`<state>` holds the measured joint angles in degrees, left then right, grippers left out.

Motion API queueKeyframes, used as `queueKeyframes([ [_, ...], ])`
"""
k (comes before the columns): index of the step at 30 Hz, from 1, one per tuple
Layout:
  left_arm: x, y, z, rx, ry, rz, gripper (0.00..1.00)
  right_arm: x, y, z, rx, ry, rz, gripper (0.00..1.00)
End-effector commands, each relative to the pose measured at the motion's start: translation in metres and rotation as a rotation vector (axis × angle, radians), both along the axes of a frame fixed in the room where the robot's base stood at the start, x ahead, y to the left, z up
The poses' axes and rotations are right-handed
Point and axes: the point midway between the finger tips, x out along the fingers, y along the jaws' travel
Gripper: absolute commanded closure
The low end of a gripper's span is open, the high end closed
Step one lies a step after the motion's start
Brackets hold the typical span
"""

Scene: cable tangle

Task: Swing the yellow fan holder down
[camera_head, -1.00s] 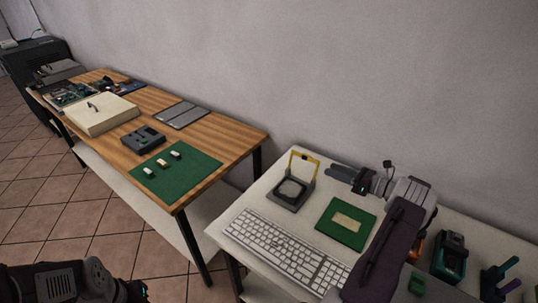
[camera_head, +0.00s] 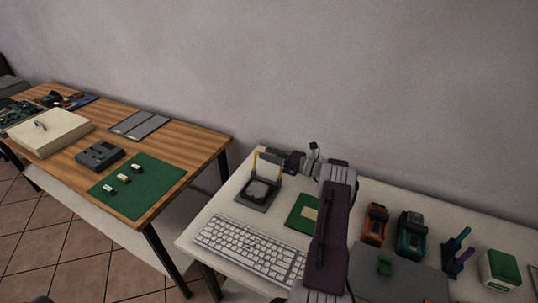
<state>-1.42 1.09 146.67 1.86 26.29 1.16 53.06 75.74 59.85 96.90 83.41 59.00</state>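The yellow fan holder (camera_head: 255,163) is a thin frame standing upright at the back edge of a dark grey square base (camera_head: 257,195) on the white table. The base has a round opening. My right arm reaches in from the bottom, and its dark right gripper (camera_head: 288,161) points left, beside the right side of the upright frame. The gripper looks very close to it or overlapping it; I cannot tell if they touch. The fingers are too small and dark to show whether they are open. My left gripper is not in view.
A white keyboard (camera_head: 250,250) lies in front of the base. A green board (camera_head: 296,222) lies to its right, partly hidden by my arm. Orange (camera_head: 375,224) and teal (camera_head: 411,235) devices stand right of my arm. A wooden table (camera_head: 190,140) is at left.

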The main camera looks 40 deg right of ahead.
Motion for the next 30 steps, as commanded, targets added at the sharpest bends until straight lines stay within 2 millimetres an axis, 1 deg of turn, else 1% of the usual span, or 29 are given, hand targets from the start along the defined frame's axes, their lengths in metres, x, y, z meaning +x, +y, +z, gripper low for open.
queueKeyframes([
  [8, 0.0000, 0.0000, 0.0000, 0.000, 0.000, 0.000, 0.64, 0.0020, 0.0008, 0.0000, 0.000, 0.000, -0.001, 0.64],
  [9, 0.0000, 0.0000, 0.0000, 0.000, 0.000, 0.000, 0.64, 0.0019, 0.0007, 0.0000, 0.000, 0.000, -0.001, 0.75],
  [12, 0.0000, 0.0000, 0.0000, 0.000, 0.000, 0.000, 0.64, 0.0019, 0.0005, 0.0000, 0.000, 0.000, -0.002, 1.00],
  [30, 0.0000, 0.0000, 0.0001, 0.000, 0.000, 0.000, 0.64, 0.0020, -0.0011, 0.0016, -0.003, -0.003, -0.006, 1.00],
])
